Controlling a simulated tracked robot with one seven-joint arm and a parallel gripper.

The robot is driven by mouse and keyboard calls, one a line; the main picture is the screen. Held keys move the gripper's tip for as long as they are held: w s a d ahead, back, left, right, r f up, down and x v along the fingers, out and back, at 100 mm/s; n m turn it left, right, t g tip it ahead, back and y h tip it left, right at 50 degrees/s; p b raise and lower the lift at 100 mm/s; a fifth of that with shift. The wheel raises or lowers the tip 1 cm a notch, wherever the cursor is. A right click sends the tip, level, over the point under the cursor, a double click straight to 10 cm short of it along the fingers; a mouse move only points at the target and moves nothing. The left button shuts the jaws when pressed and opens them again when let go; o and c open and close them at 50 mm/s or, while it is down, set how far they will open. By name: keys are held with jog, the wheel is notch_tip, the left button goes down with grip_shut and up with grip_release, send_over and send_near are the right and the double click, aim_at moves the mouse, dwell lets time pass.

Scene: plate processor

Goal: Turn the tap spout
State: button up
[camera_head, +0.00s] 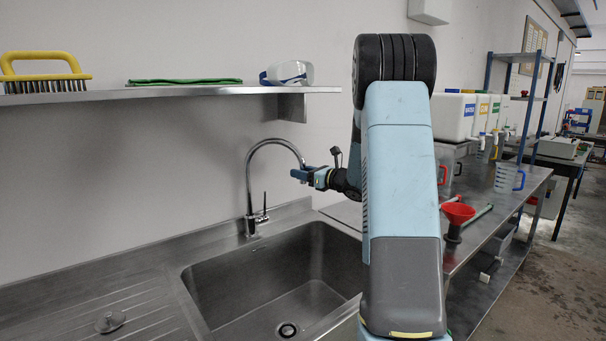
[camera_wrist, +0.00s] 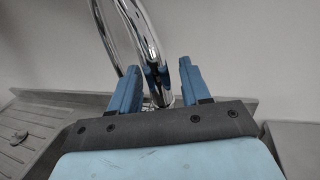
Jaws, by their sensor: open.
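The chrome tap (camera_head: 249,190) stands behind the sink, its tall curved spout (camera_head: 262,144) arching to the right over the basin. A small lever handle (camera_head: 264,207) is on its base. My gripper (camera_head: 297,174) is at the downturned end of the spout. In the wrist view the spout (camera_wrist: 141,38) comes down between the two blue fingers of my gripper (camera_wrist: 157,85). The fingers are apart, with a gap visible beside the right finger. Whether the left finger touches the pipe I cannot tell. The spout's tip is partly hidden by my gripper.
The steel sink basin (camera_head: 205,290) lies below, with a draining board and a plug (camera_head: 110,321) at left. A wall shelf (camera_head: 200,93) above holds a brush (camera_head: 45,73), green cloth and goggles.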

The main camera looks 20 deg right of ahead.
grip_shut()
dwell(0.3)
jog(key=shift+s+d+h, duration=0.15)
jog(key=shift+h, duration=0.15)
